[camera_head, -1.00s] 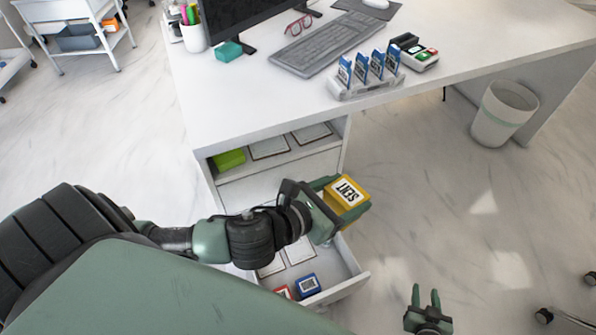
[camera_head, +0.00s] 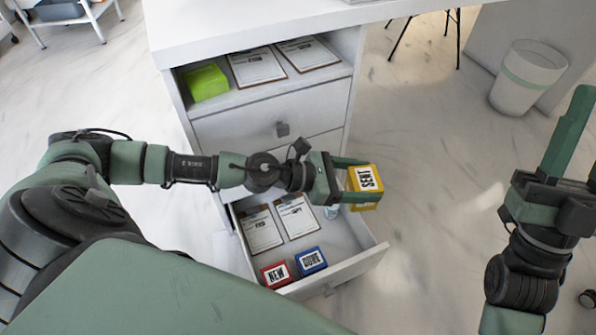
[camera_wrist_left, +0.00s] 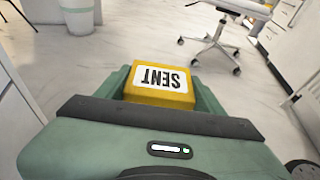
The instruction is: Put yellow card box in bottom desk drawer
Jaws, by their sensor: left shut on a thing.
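The yellow card box (camera_head: 364,186), labelled SENT, is held between the fingers of my left gripper (camera_head: 352,186), above the right side of the open bottom drawer (camera_head: 345,258). It also shows in the left wrist view (camera_wrist_left: 160,84), label up and upside down. The bottom drawer is pulled out. It holds a red box marked NEW (camera_head: 277,274), a blue box marked CURE (camera_head: 311,261) and two clipboards (camera_head: 260,230) at the back. Part of the drawer is hidden under my left arm. My right gripper (camera_head: 577,140) is at the right with its fingers apart, empty.
The desk (camera_head: 250,22) stands above the drawers. An open upper compartment holds a green box (camera_head: 206,82) and clipboards (camera_head: 256,67). A waste bin (camera_head: 527,78) stands at the right; the floor between is clear.

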